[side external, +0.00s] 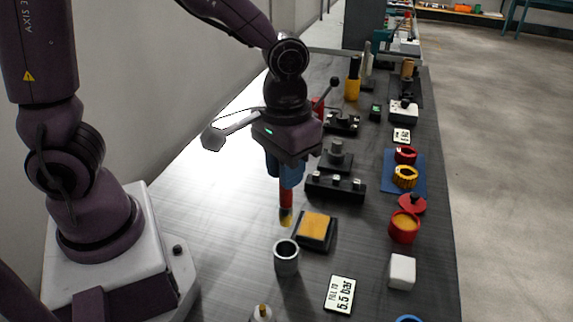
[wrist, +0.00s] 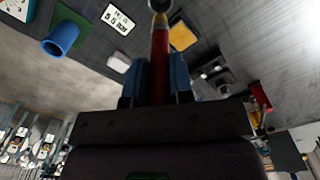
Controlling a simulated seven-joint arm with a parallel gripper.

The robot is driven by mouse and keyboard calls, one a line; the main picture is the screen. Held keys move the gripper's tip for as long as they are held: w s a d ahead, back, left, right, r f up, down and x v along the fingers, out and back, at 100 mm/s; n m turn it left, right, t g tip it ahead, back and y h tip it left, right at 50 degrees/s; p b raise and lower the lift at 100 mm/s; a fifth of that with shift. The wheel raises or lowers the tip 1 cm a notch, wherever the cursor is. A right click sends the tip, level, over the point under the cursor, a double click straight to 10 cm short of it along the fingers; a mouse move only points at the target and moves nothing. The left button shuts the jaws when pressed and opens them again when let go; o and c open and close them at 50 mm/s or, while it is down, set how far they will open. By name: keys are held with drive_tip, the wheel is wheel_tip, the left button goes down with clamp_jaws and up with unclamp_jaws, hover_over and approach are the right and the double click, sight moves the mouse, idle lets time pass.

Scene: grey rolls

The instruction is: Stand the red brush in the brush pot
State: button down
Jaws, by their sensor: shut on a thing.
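The red brush (side external: 286,197) hangs nearly upright, tan bristles down, from my gripper (side external: 286,176). The blue fingers are shut on its upper part. In the wrist view the brush (wrist: 160,50) runs away from between the fingers (wrist: 157,84). The brush pot, a grey open-topped cylinder (side external: 286,262), stands on the bench. In the side view its mouth shows just below the bristle tip, with a small gap in the picture. The brush is outside the pot. In the wrist view a grey rim shows at the top edge by the bristles, partly cut off.
A tray with an orange pad (side external: 314,228) lies close behind the pot to the right. A gauge card (side external: 340,294), a white block (side external: 402,271) and a red cup (side external: 404,227) are further right. A small bottle (side external: 262,313) stands in front. A dark block with knobs (side external: 336,186) is behind.

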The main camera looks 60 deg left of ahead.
hover_over(286, 225)
drive_tip(key=a, duration=0.1)
drive_tip(key=shift+w+f, duration=0.2)
drive_tip(key=shift+f, duration=2.75)
drive_tip(key=shift+f, duration=0.1)
drive_tip(key=shift+f, duration=3.15)
drive_tip(key=c, duration=0.9)
unclamp_jaws()
wheel_tip(286, 225, up, 13)
